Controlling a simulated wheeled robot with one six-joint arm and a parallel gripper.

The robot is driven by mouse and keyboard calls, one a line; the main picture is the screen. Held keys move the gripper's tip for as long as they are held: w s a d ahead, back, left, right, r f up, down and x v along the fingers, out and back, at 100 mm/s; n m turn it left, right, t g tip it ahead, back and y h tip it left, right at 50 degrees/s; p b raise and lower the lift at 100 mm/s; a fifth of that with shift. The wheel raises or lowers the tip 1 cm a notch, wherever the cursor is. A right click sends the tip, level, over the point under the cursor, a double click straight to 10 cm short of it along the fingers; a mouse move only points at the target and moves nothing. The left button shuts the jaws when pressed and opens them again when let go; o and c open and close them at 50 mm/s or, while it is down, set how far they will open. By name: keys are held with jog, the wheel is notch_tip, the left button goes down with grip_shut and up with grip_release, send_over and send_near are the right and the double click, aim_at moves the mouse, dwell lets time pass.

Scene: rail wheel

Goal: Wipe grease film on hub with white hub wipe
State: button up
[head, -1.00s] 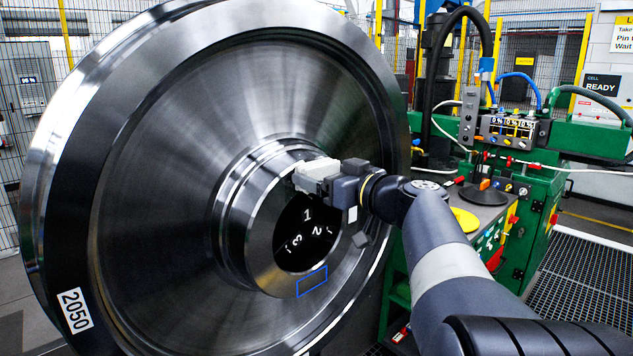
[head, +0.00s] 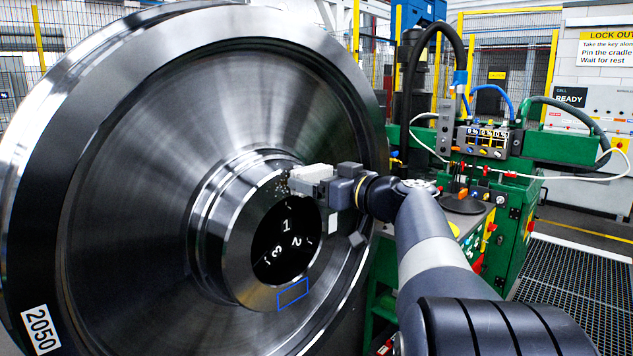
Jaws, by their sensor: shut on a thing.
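The white hub wipe (head: 310,178) is a pale block at the upper right rim of the hub (head: 232,245). My gripper (head: 335,187) is shut on it, reaching in from the right. The wipe appears to be at or against the hub's face; I cannot tell whether it touches. Small dark specks (head: 283,184), perhaps the grease film, show on the hub just left of the wipe. The wipe and gripper hide the hub surface behind them. The hub's dark bore, with white numerals 1, 2 and 3, is below the wipe.
The large steel wheel (head: 125,165) with a 2050 label (head: 40,329) fills the left. A blue outlined rectangle (head: 293,295) marks the lower hub face. A green machine (head: 548,172) with hoses and a control box (head: 482,142) stands at the right. Grating floor (head: 575,295) lies right of it.

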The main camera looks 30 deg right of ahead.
jog(key=shift+b+v, duration=1.75)
jog(key=shift+v, duration=1.05)
jog(key=b+v, duration=0.2)
jog(key=v, duration=0.1)
jog(key=shift+r, duration=0.1)
jog(key=shift+b+x, duration=0.6)
jog(key=shift+x, duration=2.8)
